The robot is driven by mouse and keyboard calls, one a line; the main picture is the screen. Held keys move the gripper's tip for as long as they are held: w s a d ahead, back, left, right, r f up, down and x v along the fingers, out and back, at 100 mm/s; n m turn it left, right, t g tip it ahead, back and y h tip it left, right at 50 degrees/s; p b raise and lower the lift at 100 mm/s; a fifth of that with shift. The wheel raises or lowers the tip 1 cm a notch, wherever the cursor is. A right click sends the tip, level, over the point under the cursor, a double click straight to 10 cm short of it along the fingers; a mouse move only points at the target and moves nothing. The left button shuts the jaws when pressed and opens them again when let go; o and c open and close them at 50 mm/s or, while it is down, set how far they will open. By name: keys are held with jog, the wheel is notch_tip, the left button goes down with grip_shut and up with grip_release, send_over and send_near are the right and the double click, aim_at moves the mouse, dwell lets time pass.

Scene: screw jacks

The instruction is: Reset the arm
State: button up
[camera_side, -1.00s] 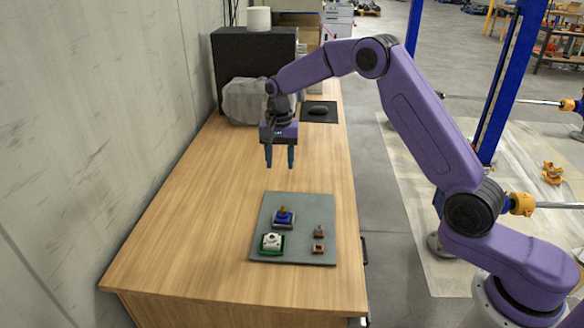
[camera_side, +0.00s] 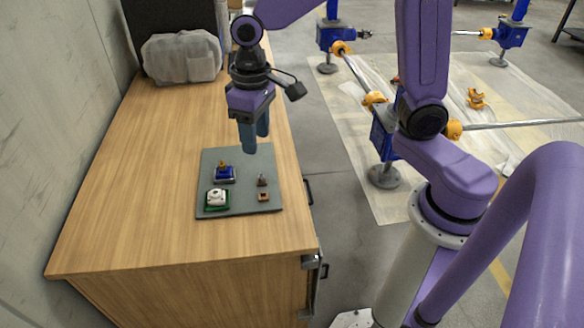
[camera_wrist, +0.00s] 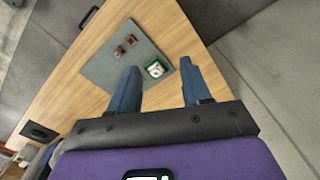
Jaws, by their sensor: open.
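My gripper (camera_side: 256,142) is open and empty, with two blue fingers pointing down above the far edge of the grey mat (camera_side: 236,160). On the mat are a blue block with a yellowish top (camera_side: 225,174), a white piece on a green base (camera_side: 216,198), a small dark brown piece (camera_side: 262,181) and a small orange-brown piece (camera_side: 263,197). In the wrist view, my gripper's fingers (camera_wrist: 159,66) spread on either side of the green-based piece (camera_wrist: 156,69). The blue block is hidden there, and the brown pieces show farther up the mat.
The wooden table (camera_side: 150,150) is clear around the mat. A grey plastic-wrapped lump (camera_side: 182,58) and a dark box stand at its far end. A wall runs along the left. Blue screw jacks (camera_side: 386,135) with long rods stand on floor sheeting to the right.

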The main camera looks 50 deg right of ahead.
jog(key=s+d+n, duration=0.4)
jog(key=s, duration=0.6)
jog(key=s+d+n, duration=0.4)
jog(key=s+n, duration=0.1)
jog(key=s, duration=0.5)
jog(key=shift+s+f, duration=0.15)
jog(key=shift+f, duration=0.2)
jog(key=shift+d, duration=0.1)
